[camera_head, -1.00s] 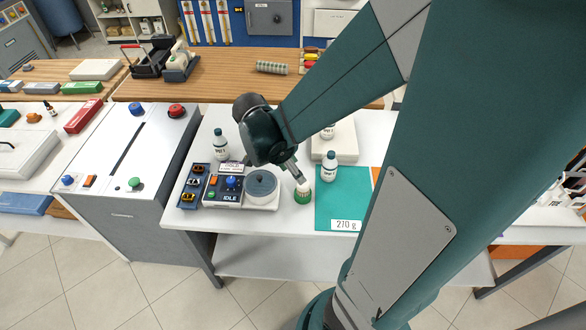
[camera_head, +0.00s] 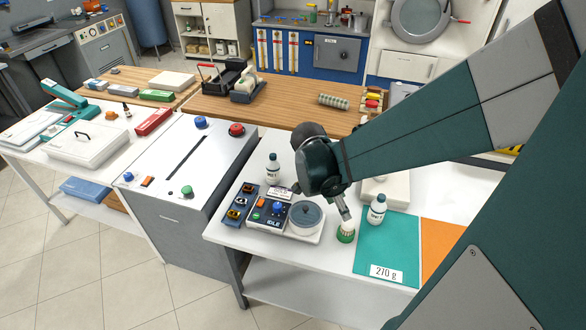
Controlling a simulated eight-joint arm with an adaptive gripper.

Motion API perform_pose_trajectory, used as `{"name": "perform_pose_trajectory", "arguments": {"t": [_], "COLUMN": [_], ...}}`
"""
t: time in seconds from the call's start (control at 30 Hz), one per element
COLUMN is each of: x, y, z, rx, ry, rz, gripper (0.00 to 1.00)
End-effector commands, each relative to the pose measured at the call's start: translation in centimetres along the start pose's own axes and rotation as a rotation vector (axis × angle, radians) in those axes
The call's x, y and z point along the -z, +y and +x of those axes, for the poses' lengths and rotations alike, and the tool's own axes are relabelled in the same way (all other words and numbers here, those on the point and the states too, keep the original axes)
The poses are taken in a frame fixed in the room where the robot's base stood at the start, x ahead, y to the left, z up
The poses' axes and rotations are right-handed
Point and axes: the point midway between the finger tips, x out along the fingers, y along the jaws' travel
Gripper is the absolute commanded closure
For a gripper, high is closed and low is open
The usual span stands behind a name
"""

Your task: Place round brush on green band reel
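My gripper (camera_head: 346,219) points down at the near edge of the white table, right of the control box. Just below its tip stands a small round green piece with a pale top (camera_head: 346,236). I cannot tell whether this is the round brush or the green band reel, or both together. The fingers are small and partly hidden by the wrist, so I cannot tell whether they are open or touch the piece. A ribbed grey-green roll (camera_head: 333,101) lies on the wooden counter; I cannot tell what it is.
Left of my gripper are a round grey-lidded pot (camera_head: 306,215) and a control box reading IDLE (camera_head: 268,214). Another bottle (camera_head: 273,168) stands behind the box.

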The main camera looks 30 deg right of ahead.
Motion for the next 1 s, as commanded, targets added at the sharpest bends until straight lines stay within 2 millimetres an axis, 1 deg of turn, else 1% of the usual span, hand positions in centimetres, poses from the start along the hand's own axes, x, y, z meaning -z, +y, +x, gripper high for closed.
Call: {"name": "perform_pose_trajectory", "arguments": {"t": [0.17,0.27,0.67,1.0], "x": [-0.4,-1.0,-4.1,-6.9], "y": [0.0,0.0,0.2,1.2], "z": [-0.9,-1.9,-7.3,-12.0], "rx": [0.026,0.056,0.244,0.427], "ry": [-0.013,-0.027,-0.071,-0.058], "rz": [-0.064,-0.134,-0.536,-0.875], "gripper": [0.58,0.58,0.58,0.58]}}
